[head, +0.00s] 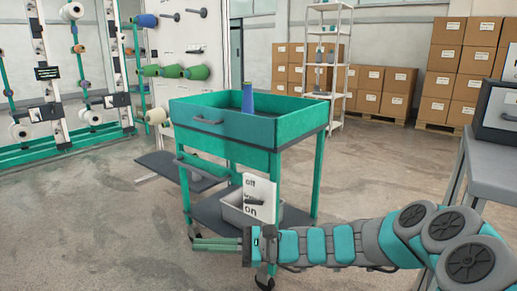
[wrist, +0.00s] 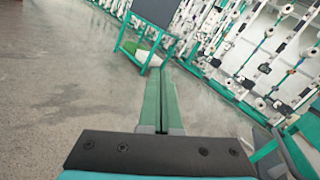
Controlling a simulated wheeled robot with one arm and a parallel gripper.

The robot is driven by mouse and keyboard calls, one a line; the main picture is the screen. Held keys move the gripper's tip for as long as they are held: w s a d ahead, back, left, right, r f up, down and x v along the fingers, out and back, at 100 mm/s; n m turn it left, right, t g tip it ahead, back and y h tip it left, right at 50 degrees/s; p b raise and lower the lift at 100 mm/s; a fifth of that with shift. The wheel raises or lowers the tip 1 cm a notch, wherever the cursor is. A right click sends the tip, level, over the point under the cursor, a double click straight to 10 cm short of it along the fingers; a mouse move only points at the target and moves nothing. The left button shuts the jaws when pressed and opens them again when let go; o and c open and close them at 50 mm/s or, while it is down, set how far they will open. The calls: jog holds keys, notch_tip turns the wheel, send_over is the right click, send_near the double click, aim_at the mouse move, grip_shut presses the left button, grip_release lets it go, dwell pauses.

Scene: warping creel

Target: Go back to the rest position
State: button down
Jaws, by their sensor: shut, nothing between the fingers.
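My gripper (head: 217,244) shows in the head view low in front of the green cart, at the end of my teal and grey arm, which reaches in from the right. Its fingers point left. In the wrist view my gripper (wrist: 160,75) has its two long green fingers pressed together with only a thin dark line between them. It holds nothing.
A green cart (head: 225,134) carries a blue cone (head: 247,98) in its top tray and a grey bin (head: 238,210) on its lower shelf. Creel frames (head: 60,80) stand left. A grey table (head: 487,165) stands right. Stacked boxes (head: 462,65) are behind. Left floor is clear.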

jog(key=s+d+f+n+g+h+p, duration=0.15)
jog(key=s+n+h, duration=0.3)
jog(key=s, duration=0.45)
jog(key=s+d+f+n+g+h, duration=0.1)
jog(key=s+d+n+g+h, duration=0.25)
jog(key=s, duration=0.55)
jog(key=s+d+f+n+t+h, duration=0.1)
jog(key=s+d+h, duration=0.2)
jog(key=d, duration=0.4)
jog(key=s+d+f+n+t+h+p, duration=0.1)
jog(key=s+d+n+h, duration=0.1)
jog(key=s+d+h, duration=0.2)
jog(key=s+d+f+n+t+h+p, duration=0.1)
jog(key=s+d+n+h, duration=0.1)
jog(key=d, duration=0.8)
jog(key=shift+s+d+f+t+h, duration=0.3)
jog(key=shift+s+t+h, duration=0.1)
jog(key=shift+s+h, duration=0.45)
